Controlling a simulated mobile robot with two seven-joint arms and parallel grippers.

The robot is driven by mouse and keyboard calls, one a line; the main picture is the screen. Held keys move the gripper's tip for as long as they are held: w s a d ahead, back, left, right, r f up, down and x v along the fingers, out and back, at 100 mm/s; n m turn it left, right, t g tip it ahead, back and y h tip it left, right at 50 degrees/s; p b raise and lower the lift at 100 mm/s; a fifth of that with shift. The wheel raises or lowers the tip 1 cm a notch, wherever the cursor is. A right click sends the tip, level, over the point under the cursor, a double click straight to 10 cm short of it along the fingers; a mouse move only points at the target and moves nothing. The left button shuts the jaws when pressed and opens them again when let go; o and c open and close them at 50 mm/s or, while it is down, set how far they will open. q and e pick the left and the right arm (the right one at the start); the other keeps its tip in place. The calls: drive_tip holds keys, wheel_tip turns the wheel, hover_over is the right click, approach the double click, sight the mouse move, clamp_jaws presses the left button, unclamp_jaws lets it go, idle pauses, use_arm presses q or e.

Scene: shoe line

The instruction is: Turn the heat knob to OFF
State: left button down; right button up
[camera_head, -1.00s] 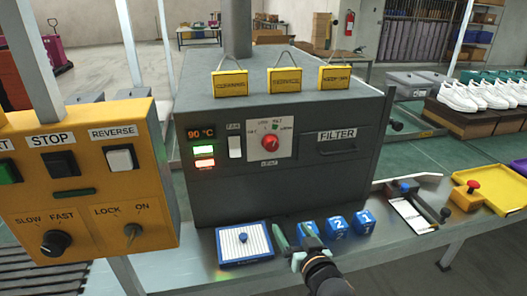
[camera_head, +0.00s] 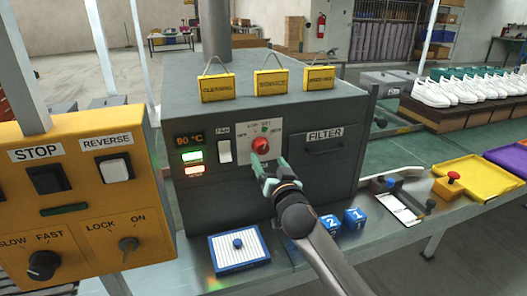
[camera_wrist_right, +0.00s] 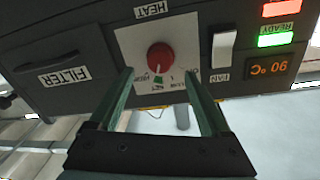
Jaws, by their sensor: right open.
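The red heat knob (camera_head: 261,145) sits on a white dial plate on the front of the dark grey heater box (camera_head: 330,174). The knob also shows in the right wrist view (camera_wrist_right: 160,57), where the picture is upside down, with a green mark on the dial plate (camera_wrist_right: 130,45) side near HOT. My right gripper (camera_head: 268,165) is just in front of and below the knob. In the right wrist view its open fingers (camera_wrist_right: 158,85) point at the plate, one on each side of the knob, with a gap to it. My left gripper is not in view.
A fan switch (camera_head: 224,152) and a lit 90 °C display (camera_head: 189,140) are left of the dial. A yellow control panel (camera_head: 80,200) stands at the left.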

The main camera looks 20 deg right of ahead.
sight(263, 150)
drive_tip(key=shift+w+d, duration=0.1)
drive_tip(key=shift+w, duration=2.8)
drive_tip(key=shift+c, duration=0.3)
clamp_jaws()
